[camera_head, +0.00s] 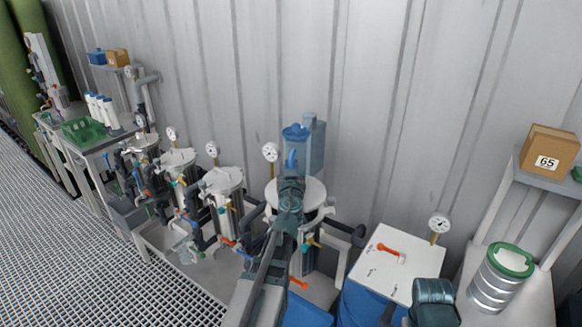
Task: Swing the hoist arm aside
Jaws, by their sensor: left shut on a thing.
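The blue hoist (314,145) stands against the wall behind the vessel on the right of the row. Its blue arm end (291,157) reaches down toward my gripper; most of the arm is hidden or seen end-on. My left gripper (291,175) is shut on this blue part, above the vessel's pale lid (314,193). My wrist and forearm hide the fingers and the middle of the lid. My right gripper is out of view; only a link of my right arm shows at the lower right.
Several vessels with gauges, such as this steel one (222,186), stand in a row to the left. A white-topped blue cabinet (385,258) with an orange-handled tool (391,254) is at right. A steel drum (497,282) and a shelf with a box (549,150) stand farther right. Grating floor (60,240) is clear.

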